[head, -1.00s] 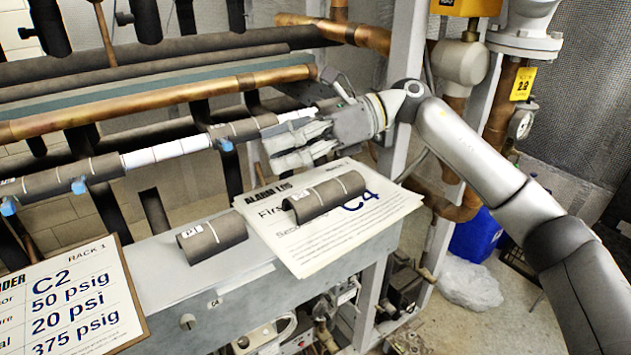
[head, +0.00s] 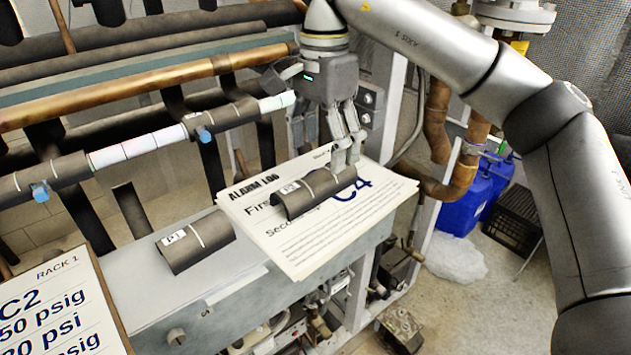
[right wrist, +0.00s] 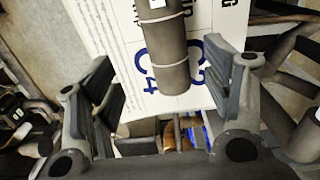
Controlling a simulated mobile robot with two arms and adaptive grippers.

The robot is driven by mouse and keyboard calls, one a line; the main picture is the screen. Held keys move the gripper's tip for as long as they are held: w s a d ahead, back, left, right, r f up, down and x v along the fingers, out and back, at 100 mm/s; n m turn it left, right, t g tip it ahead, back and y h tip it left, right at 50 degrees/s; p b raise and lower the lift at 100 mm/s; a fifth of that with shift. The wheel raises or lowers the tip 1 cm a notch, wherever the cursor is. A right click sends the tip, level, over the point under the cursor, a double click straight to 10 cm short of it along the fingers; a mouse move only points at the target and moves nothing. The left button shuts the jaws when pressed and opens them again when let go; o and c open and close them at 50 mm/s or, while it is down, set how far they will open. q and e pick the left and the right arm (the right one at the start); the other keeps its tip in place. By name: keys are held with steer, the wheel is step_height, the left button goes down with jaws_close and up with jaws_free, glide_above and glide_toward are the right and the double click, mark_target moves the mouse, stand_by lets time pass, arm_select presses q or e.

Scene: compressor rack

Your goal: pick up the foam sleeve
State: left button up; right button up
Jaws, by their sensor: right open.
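A dark grey foam sleeve (head: 312,192) with a white band and a small label lies on the printed alarm log sheets (head: 345,225). A second foam sleeve (head: 195,243), labelled P1, lies to its left on the grey ledge. My right gripper (head: 343,168) points down just above the right end of the sleeve on the sheets. In the right wrist view the sleeve (right wrist: 165,45) reaches in between the two open fingers (right wrist: 170,95), with gaps at both sides. My left gripper is not in view.
A pipe (head: 137,147) with white sections, foam pieces and blue clips runs behind the ledge (head: 140,285). A copper pipe (head: 130,85) runs above it. A clipboard (head: 60,310) stands at the lower left. A grey upright stands right of the gripper.

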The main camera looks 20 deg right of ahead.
mark_target(319, 174)
steer(key=shift+w+f, duration=0.1)
steer(key=shift+f, duration=0.5)
steer(key=shift+f+p, duration=0.3)
steer(key=f, duration=0.1)
steer(key=f+p, duration=0.2)
steer(key=shift+w+a+f, duration=0.2)
steer(key=shift+a+f, duration=0.05)
steer(key=shift+f, duration=0.6)
steer(key=c, duration=0.9)
